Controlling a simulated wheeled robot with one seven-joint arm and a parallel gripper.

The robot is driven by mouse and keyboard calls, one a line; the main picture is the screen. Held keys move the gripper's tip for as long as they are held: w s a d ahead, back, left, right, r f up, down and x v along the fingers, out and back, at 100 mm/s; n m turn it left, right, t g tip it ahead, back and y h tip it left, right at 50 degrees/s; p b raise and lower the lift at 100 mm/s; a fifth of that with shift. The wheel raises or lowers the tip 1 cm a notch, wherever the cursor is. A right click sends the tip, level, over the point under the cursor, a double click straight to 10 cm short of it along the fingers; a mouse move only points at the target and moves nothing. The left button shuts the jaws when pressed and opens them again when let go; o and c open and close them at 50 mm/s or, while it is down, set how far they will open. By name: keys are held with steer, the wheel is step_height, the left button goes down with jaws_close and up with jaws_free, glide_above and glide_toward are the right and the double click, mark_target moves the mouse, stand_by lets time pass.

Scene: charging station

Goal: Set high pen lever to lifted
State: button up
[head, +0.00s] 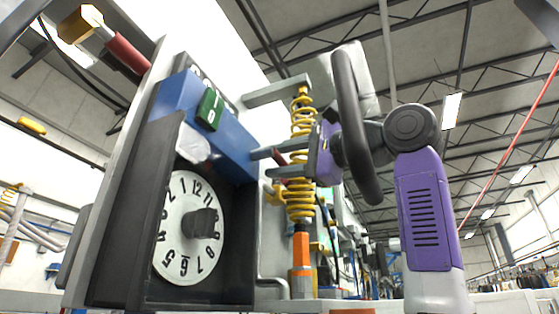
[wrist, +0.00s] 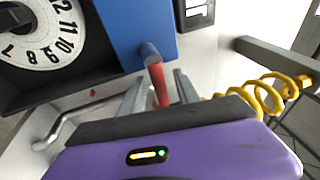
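A lever with a red grip (wrist: 158,84) and a grey shaft sticks out from the blue housing in the wrist view. Whether it is the high pen lever, I cannot tell for sure. In the head view, only a bit of its red grip (head: 280,156) shows between the fingers. My gripper (wrist: 165,88) has its two grey fingers apart, one on each side of the red grip. A narrow gap seems to show beside it, so it looks open around the grip. In the head view, my gripper (head: 270,162) reaches left toward the blue housing (head: 238,140).
A white numbered dial (head: 188,228) with a dark knob sits below the blue housing. A green switch (head: 209,109) is on it. Another red-gripped lever (head: 128,52) is at upper left. A yellow coiled hose (head: 300,200) hangs close by my gripper.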

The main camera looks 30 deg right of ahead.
steer(key=b+v, duration=0.2)
steer(key=v, duration=0.5)
steer(key=shift+s+b, duration=0.3)
steer(key=shift+d, duration=0.1)
